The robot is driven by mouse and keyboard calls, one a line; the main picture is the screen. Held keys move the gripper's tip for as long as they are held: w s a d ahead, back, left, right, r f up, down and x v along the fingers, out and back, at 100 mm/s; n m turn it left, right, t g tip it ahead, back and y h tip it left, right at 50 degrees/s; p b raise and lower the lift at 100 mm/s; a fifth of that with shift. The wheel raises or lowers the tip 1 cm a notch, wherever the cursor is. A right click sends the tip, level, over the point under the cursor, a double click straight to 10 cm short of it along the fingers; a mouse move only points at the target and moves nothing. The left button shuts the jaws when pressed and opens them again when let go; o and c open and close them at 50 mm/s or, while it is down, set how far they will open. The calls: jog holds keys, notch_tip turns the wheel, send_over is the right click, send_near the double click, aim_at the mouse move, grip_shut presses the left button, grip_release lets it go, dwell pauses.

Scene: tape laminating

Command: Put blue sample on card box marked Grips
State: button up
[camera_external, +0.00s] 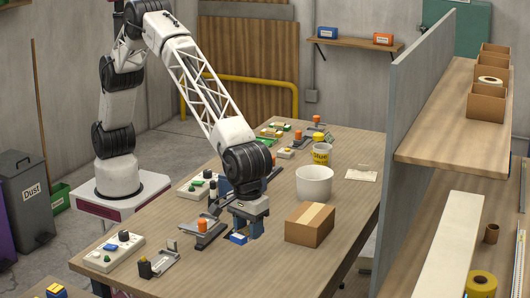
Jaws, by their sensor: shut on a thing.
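My gripper (246,234) points down low over the front part of the workbench, left of a closed card box. It is shut on a small blue sample (238,239), which shows at the fingertips with a pale patch on top. I cannot tell whether the sample touches the bench. The closed card box (310,226) has a lighter tape strip along its top and stands right of my gripper, apart from it. No Grips marking can be read on its visible faces.
A white bowl (314,183) stands behind the box, with a yellow-and-white tub (321,154) beyond. A tool with an orange knob (203,227) lies close left of my gripper. A grey partition (408,130) borders the bench's right side. Open card boxes (487,104) sit on the right shelf.

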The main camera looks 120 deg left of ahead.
jog(key=s+a+r+n, duration=0.1)
jog(key=s+a, duration=0.2)
jog(key=a, duration=1.1)
jog(key=s+a+r+n, duration=0.1)
jog(key=s+a, duration=0.3)
jog(key=a, duration=1)
jog(key=shift+s+r+n, duration=0.15)
jog(key=shift+s+n, duration=0.15)
jog(key=shift+n, duration=0.1)
jog(key=shift+d, duration=0.1)
send_over(311, 213)
jog(key=shift+f, duration=0.75)
jog(key=shift+f, duration=0.15)
jog(key=shift+f, duration=1.65)
jog(key=shift+f, duration=0.1)
